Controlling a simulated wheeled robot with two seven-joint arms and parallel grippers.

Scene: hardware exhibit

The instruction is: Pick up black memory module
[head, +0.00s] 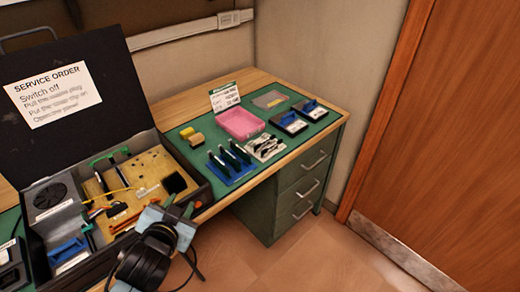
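Several slim black upright pieces, which look like black memory modules (215,160), stand in a blue rack (240,178) on the green mat. An open black case (75,150) to their left holds a tan circuit board (150,175) with a black square chip and thin black upright parts. My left gripper (179,206) is at the case's front right edge, below and left of the rack. Its two fingers look apart, with nothing visible between them. It stands clear of the rack. My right gripper is not in view.
The green mat (190,146) also bears a pink tray (240,124), a small sign (224,95), yellow blocks (192,137), a white card with dark parts (266,147) and two black-and-blue boxes (289,122). The drawer cabinet (300,185) is below. Floor at right is clear.

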